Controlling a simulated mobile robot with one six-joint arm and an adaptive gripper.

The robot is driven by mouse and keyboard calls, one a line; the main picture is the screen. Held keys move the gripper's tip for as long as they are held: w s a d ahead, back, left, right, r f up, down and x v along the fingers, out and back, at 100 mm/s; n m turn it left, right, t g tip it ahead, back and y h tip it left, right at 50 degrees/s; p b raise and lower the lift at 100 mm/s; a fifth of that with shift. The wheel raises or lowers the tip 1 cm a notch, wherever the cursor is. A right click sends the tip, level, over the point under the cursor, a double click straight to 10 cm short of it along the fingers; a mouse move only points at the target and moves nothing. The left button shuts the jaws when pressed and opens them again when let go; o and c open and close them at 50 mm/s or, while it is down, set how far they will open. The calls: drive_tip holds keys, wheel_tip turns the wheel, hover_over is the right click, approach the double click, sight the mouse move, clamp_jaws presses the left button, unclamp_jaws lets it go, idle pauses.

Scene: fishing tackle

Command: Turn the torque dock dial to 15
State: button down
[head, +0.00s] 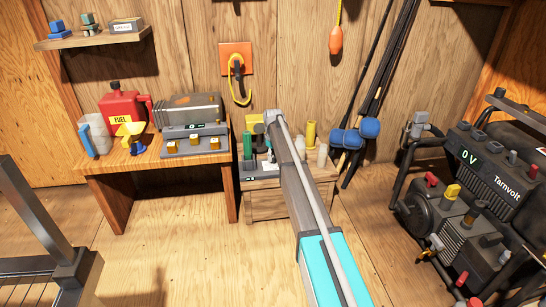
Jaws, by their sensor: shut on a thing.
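The small dark unit that looks like the torque dock (252,174) sits on a low wooden crate in the middle of the head view. A small lit display is on its front, too small to read. My gripper (267,160) is at this unit, pointing down, largely covered by my own arm. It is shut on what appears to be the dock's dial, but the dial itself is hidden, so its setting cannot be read.
Green (247,145) and yellow (309,134) cylinders stand close by my gripper. At left, a wooden table (150,159) holds a red fuel can (124,104), a jug and a grey device. Fishing rods lean right; a Tarnvolt machine (480,170) stands far right. Floor left of centre is clear.

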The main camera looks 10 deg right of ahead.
drive_tip(key=shift+c, duration=1.5)
unclamp_jaws()
drive_tip(key=shift+m, duration=0.4)
